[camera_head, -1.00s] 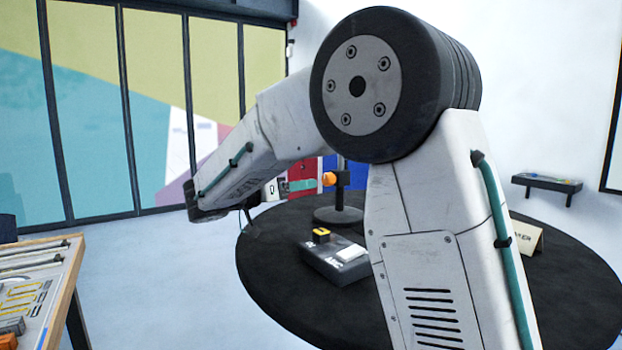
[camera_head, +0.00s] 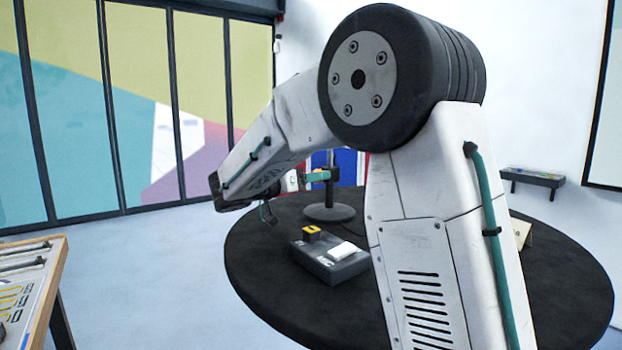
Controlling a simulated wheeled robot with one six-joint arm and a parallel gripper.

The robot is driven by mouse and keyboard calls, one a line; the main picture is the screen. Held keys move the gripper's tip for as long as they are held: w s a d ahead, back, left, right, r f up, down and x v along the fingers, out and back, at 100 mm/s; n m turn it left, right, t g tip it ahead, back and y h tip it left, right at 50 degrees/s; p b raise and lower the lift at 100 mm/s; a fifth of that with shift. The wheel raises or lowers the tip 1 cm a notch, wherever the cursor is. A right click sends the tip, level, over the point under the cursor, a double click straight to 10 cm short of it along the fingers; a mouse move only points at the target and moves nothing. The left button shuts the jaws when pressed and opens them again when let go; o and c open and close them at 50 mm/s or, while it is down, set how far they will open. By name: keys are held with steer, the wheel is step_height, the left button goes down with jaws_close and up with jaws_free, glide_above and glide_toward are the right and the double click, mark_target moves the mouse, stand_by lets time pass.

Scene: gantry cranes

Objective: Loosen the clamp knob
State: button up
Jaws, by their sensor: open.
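The clamp stand (camera_head: 329,212) has a dark round base and an upright post, and stands on the black round table. My gripper (camera_head: 326,175), with a teal part at its end, reaches from the left up to the clamp on the post. Its jaws are open. The orange clamp knob does not show now; the gripper's end covers the place where it was. I cannot tell whether the fingers touch the knob. My arm's large elbow and upright link cover much of the middle of the view.
The black round table (camera_head: 262,262) holds a dark box (camera_head: 325,264) with a yellow-and-black block (camera_head: 312,233) and a white piece. A wooden workbench (camera_head: 52,285) stands at the left. The floor between bench and table is clear.

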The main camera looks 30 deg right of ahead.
steer(key=c, duration=1)
steer(key=shift+o, duration=0.2)
steer(key=shift+n, duration=0.3)
steer(key=n, duration=0.3)
steer(key=shift+n, duration=0.4)
steer(key=n, duration=0.4)
steer(key=shift+n, duration=0.3)
steer(key=n, duration=0.4)
steer(key=shift+n, duration=2.2)
